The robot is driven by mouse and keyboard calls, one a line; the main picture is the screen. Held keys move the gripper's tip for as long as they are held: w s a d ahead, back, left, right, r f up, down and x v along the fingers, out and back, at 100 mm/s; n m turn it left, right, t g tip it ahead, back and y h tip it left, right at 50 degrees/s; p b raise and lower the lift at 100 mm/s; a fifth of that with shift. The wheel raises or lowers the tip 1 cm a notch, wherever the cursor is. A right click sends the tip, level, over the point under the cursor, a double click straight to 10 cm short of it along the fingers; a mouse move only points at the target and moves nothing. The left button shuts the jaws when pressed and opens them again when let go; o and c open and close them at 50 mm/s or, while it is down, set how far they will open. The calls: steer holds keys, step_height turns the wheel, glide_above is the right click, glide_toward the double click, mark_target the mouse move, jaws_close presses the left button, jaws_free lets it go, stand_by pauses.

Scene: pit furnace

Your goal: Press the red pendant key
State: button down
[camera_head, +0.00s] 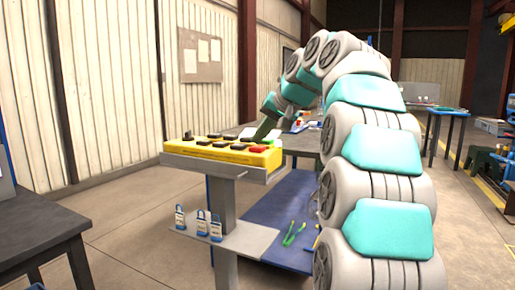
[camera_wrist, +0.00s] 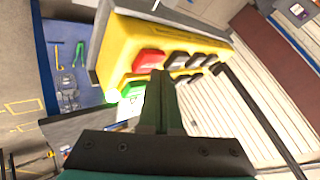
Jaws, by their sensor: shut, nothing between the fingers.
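The yellow pendant box (camera_head: 190,147) lies on a grey stand in the head view, with rows of black keys and the red key (camera_head: 259,149) at its right end. In the wrist view, the yellow box (camera_wrist: 120,45) fills the upper middle. The red key (camera_wrist: 149,59) shows just beyond my gripper's fingertips (camera_wrist: 160,76), beside a green key (camera_wrist: 131,90). My gripper (camera_head: 260,135) is shut and empty, pointing down close to the red key.
The grey stand's tray (camera_head: 218,166) rims the box. Several padlocks (camera_head: 202,222) stand on a lower shelf. A blue board (camera_head: 283,215) with green tools is below. A dark table (camera_head: 35,215) is at the left. Open floor lies between the table and the stand.

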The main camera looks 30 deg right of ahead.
mark_target(260, 148)
steer(key=shift+f, duration=0.45)
stand_by(0.7)
steer(key=shift+r, duration=0.1)
steer(key=shift+r+p, duration=0.55)
steer(key=shift+r, duration=0.2)
step_height(260, 148, up, 2)
steer(key=shift+r+p, duration=0.25)
steer(key=shift+p, duration=0.8)
steer(key=shift+r, duration=1.25)
